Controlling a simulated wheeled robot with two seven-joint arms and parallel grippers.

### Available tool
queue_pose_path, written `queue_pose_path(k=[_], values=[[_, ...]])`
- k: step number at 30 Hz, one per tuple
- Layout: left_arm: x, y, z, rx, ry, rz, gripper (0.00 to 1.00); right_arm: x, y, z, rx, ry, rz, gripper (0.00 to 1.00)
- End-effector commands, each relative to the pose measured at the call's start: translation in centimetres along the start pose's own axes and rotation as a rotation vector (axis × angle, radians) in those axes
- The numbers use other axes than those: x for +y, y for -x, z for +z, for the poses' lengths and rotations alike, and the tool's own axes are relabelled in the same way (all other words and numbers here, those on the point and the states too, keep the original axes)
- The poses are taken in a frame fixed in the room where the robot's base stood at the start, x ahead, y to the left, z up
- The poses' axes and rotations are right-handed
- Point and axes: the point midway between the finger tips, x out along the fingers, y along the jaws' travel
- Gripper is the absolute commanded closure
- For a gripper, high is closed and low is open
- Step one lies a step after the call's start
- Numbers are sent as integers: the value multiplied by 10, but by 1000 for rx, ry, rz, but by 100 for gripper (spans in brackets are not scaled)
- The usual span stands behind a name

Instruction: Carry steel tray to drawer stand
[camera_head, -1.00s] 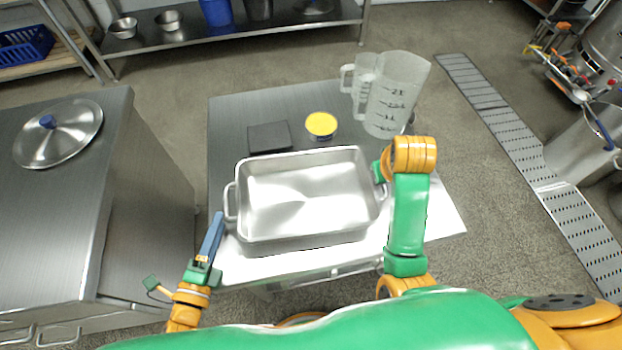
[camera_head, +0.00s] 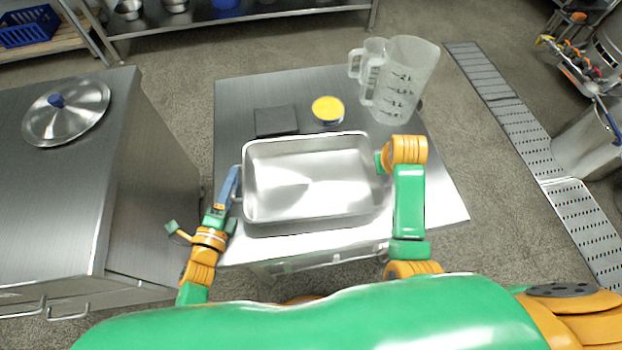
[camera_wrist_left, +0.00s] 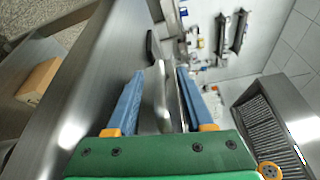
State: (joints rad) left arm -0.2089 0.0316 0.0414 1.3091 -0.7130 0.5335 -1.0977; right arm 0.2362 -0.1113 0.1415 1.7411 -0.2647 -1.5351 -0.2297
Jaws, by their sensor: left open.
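The steel tray (camera_head: 310,208), a deep rectangular pan with side handles, sits on a steel table (camera_head: 238,97) in the head view. My left gripper (camera_head: 232,180) is open at the tray's left handle. In the left wrist view, its blue fingers (camera_wrist_left: 160,88) stand apart on either side of what looks like that handle (camera_wrist_left: 161,100). My right gripper (camera_head: 381,163) is at the tray's right end, mostly hidden by its own wrist, so its jaws cannot be judged. A steel cabinet with front pull handles (camera_head: 50,210), possibly the drawer stand, stands at left.
A round lid with a blue knob (camera_head: 65,112) lies on the left cabinet. Behind the tray are a dark block (camera_head: 275,121), a yellow-topped tin (camera_head: 328,109) and clear measuring jugs (camera_head: 398,82). A floor drain grate (camera_head: 530,150) runs at right.

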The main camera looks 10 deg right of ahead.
Motion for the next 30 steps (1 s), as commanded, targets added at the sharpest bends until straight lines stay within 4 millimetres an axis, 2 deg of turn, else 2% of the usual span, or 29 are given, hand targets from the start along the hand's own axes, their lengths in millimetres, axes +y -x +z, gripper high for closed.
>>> queue_pose_path(k=[4,5,8,10,11,30], values=[[0,0,0,0,0,0,48,0,0,0,0,0,0,68],[0,0,0,0,0,0,51,0,0,0,0,0,0,71],[0,0,0,0,0,0,78,0,0,0,0,0,0,98],[0,0,0,0,0,0,96,0,0,0,0,0,0,100],[0,0,0,0,0,0,100,0,0,0,0,0,0,100],[0,1,0,0,0,1,100,0,1,0,0,0,1,100]])
